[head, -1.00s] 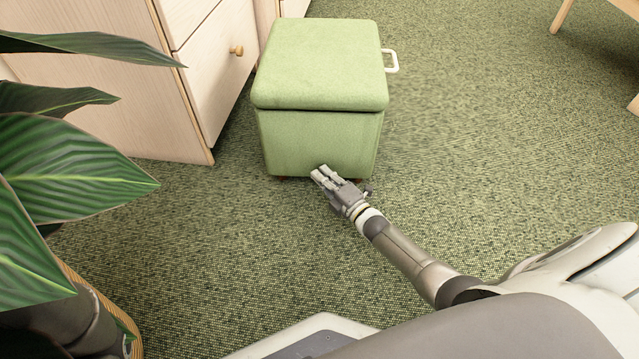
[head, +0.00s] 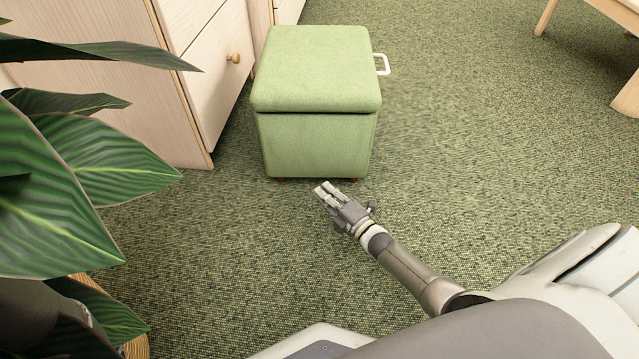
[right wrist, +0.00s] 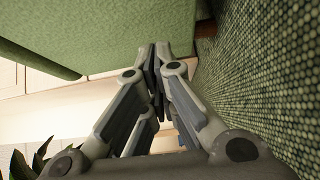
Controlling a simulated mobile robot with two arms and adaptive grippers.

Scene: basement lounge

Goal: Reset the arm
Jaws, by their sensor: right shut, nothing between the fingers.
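My right gripper (head: 327,190) is over the green carpet, just in front of the lower front face of a green lidded ottoman (head: 316,145). Its fingers are together and hold nothing. In the right wrist view the closed fingertips (right wrist: 160,52) point toward the ottoman's side (right wrist: 120,25), with the carpet at the right. I cannot tell there whether they touch it; in the head view they look apart from it. The ottoman's lid is closed. My left gripper is not in view; a dark part of my left arm shows at the lower left behind the leaves.
A pale wooden drawer cabinet (head: 185,90) stands left of the ottoman. A large leafy plant (head: 100,165) in a woven pot fills the left side. Wooden furniture legs (head: 547,17) show at the upper right. The carpet (head: 480,130) at right is clear.

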